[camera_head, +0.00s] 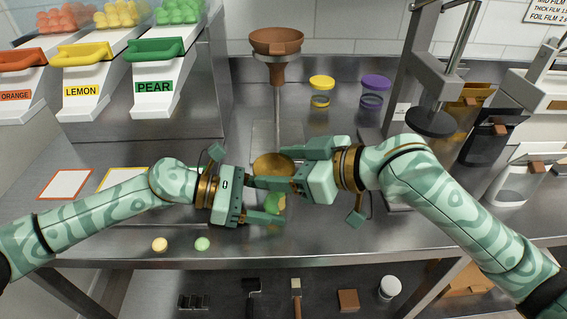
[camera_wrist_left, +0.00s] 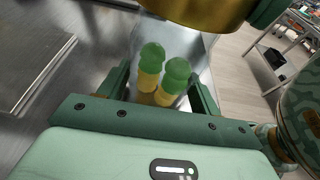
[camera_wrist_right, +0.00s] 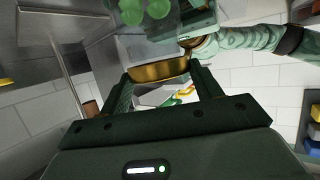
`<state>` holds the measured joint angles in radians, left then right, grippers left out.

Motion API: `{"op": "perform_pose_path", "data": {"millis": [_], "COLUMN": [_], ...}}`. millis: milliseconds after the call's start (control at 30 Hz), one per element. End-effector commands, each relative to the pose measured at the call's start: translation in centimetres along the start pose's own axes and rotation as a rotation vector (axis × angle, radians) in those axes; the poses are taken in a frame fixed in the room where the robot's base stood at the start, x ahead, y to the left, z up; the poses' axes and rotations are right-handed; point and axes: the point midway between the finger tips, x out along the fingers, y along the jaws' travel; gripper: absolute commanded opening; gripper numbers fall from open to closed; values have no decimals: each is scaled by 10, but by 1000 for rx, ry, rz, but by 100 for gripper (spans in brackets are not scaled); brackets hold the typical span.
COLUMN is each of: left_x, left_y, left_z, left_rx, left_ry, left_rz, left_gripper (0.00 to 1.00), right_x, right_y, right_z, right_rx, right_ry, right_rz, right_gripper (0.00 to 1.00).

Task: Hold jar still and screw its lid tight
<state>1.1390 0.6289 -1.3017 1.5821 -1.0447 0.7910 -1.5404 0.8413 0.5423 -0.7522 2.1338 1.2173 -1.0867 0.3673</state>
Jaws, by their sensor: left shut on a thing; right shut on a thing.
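A clear jar (camera_head: 272,203) holds green and yellow gummies. My left gripper (camera_head: 266,200) is shut on the jar's sides. In the left wrist view the jar (camera_wrist_left: 150,52) stands between the two fingers, with gummies inside. A round gold lid (camera_head: 272,165) is at the jar's mouth. My right gripper (camera_head: 277,168) is shut on the lid from the right. In the right wrist view the lid (camera_wrist_right: 158,70) sits between the fingers, next to the jar (camera_wrist_right: 165,38). The fingers hide part of the lid and jar, and I cannot tell how tightly the lid sits.
A funnel (camera_head: 277,42) stands behind the grippers. Jars with a yellow lid (camera_head: 321,83) and a purple lid (camera_head: 375,84) stand behind right. Orange, lemon and pear dispensers (camera_head: 158,82) fill the back left.

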Motion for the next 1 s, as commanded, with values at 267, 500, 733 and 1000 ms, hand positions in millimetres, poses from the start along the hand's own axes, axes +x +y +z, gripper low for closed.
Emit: {"op": "perform_pose_path", "data": {"millis": [267, 500, 733, 1000], "left_x": [0, 0, 0, 0], "left_y": [0, 0, 0, 0], "left_z": [0, 0, 0, 0], "left_rx": [0, 0, 0, 0], "left_ry": [0, 0, 0, 0], "left_rz": [0, 0, 0, 0], "left_gripper": [0, 0, 0, 0], "right_x": [0, 1, 4, 5], "right_y": [0, 0, 0, 0], "right_z": [0, 3, 10, 11], "right_rx": [0, 0, 0, -1], "right_ry": [0, -1, 0, 0], "right_rz": [1, 1, 1, 1], "right_gripper": [23, 23, 23, 89]}}
